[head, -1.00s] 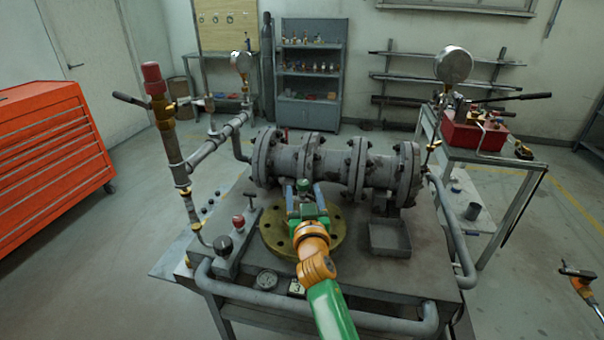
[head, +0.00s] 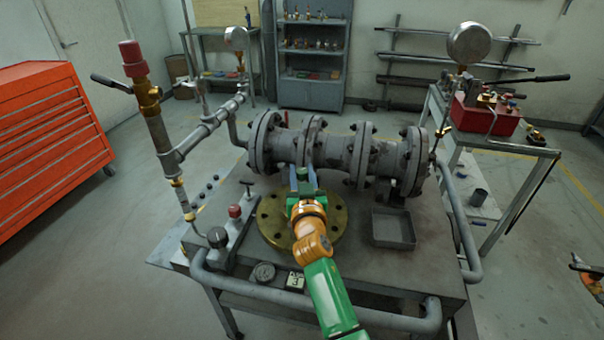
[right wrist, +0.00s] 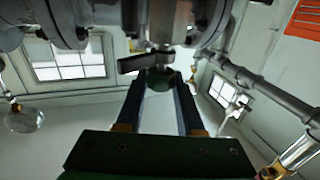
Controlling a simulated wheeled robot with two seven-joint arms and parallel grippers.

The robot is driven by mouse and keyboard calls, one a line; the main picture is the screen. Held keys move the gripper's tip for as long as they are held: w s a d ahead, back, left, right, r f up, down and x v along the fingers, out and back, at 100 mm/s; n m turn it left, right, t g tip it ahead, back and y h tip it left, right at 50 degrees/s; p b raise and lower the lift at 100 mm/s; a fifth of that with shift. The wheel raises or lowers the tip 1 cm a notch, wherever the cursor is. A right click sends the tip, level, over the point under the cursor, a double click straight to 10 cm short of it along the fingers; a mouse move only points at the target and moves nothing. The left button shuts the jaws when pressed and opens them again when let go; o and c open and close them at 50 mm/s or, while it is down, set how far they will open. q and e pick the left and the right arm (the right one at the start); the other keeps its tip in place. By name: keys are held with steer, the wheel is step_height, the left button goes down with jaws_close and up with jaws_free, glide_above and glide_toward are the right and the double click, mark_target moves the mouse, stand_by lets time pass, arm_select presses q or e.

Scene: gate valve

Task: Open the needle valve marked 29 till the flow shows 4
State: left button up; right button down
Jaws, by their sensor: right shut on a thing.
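My right gripper (head: 303,172) reaches in from the front to the underside of the grey flanged pipe body (head: 336,150). In the right wrist view its fingers (right wrist: 161,76) are closed on a small dark green round knob (right wrist: 161,83), just below a dark lever-like piece (right wrist: 150,62). In the head view the gripper hides this knob. No mark 29 is legible on any valve. A small card (head: 296,281) at the bench front shows what looks like a 3, beside a round gauge (head: 264,272) too small to read. My left gripper is out of view.
A brass flange disc (head: 270,215) lies below my right gripper. An open grey tray (head: 393,229) is to its right. A curved pipe (head: 350,317) runs along the bench front.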

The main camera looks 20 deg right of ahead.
steer(key=n+y+p, duration=0.1)
steer(key=p, duration=0.1)
steer(key=n+y+p, duration=0.1)
steer(key=y+p, duration=0.1)
steer(key=p, duration=0.1)
steer(key=n+y+p, duration=0.1)
steer(key=y+p, duration=0.1)
steer(key=shift+d+r+n, duration=0.15)
steer(key=shift+r+n, duration=0.15)
steer(key=shift+f+n+y+p, duration=0.3)
steer(key=shift+n+y, duration=0.1)
steer(key=shift+y, duration=0.6)
steer(key=shift+f+n+y, duration=0.2)
steer(key=shift+n+y, duration=0.3)
steer(key=shift+y, duration=0.2)
steer(key=c, duration=0.5)
jaws_free()
steer(key=shift+f, duration=0.1)
steer(key=shift+w, duration=0.25)
